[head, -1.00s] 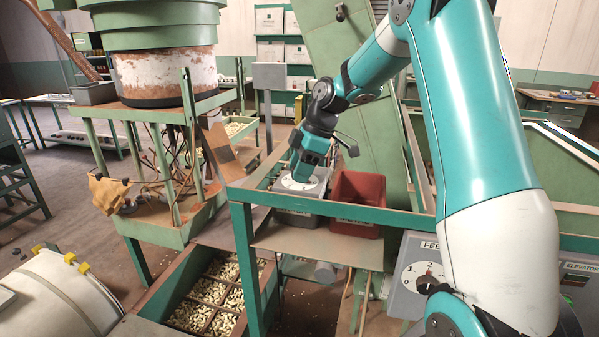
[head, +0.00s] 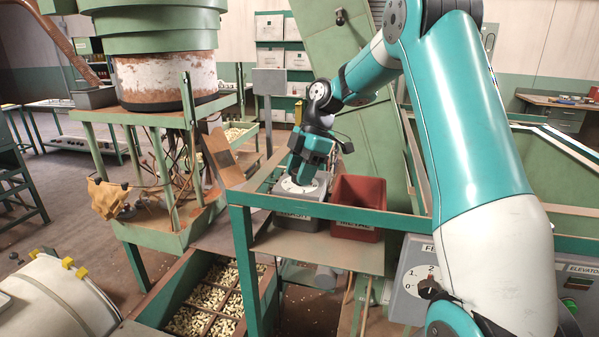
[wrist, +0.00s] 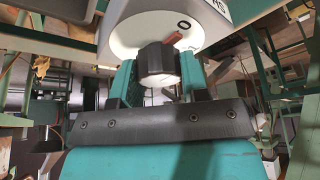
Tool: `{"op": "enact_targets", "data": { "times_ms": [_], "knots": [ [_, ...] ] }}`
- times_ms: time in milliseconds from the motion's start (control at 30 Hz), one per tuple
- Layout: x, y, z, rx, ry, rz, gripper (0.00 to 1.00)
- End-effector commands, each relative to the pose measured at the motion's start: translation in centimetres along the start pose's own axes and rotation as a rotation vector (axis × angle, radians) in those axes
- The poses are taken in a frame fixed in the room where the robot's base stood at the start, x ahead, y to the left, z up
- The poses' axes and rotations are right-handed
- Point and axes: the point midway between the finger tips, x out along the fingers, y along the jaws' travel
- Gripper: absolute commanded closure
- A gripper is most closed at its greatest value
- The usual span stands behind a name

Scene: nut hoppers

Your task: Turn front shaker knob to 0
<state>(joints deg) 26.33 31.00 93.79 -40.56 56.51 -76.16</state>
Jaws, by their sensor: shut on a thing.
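A grey control box (head: 283,204) with a round white dial stands on the green frame, left of the red bin, in the head view. My gripper (head: 299,179) points down onto this dial. In the wrist view, my gripper (wrist: 160,78) is shut on a dark round knob (wrist: 156,62), with one teal finger on each side. A reddish-brown pointer (wrist: 173,38) sticks out above the knob on the white dial (wrist: 128,40), close to the printed 0 (wrist: 184,24). The other dial marks are out of sight. The box's label is only partly readable.
A red bin (head: 372,188) stands right beside the box. A green frame rail (head: 330,211) runs in front of both. A feeder panel (head: 408,283) with its own dark knob is at lower right. A sorting tray of nuts (head: 205,312) lies below.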

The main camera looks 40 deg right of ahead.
Motion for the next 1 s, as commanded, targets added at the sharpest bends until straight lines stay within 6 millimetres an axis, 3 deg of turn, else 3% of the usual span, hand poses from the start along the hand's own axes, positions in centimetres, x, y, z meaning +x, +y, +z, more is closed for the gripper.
{"op": "enact_targets", "data": {
  "times_ms": [100, 133, 200, 233, 500, 633, 767, 1000],
  "knots": [
    [0.0, -0.1, 0.1, 0.000, 0.000, -0.004, 0.83],
    [0.0, -0.1, 0.1, 0.000, 0.000, -0.004, 0.52],
    [0.0, -0.1, 0.0, 0.000, 0.000, -0.003, 0.36],
    [0.0, -0.1, 0.0, 0.000, 0.000, -0.003, 0.33],
    [-0.1, 0.0, 0.0, 0.000, 0.000, -0.001, 0.33],
    [-1.1, 0.1, 0.0, 0.001, 0.001, 0.002, 0.33],
    [-3.7, 0.1, 0.0, 0.000, -0.001, 0.005, 0.33],
    [-10.6, 0.0, -0.1, 0.001, -0.001, 0.002, 0.33]
  ]
}}
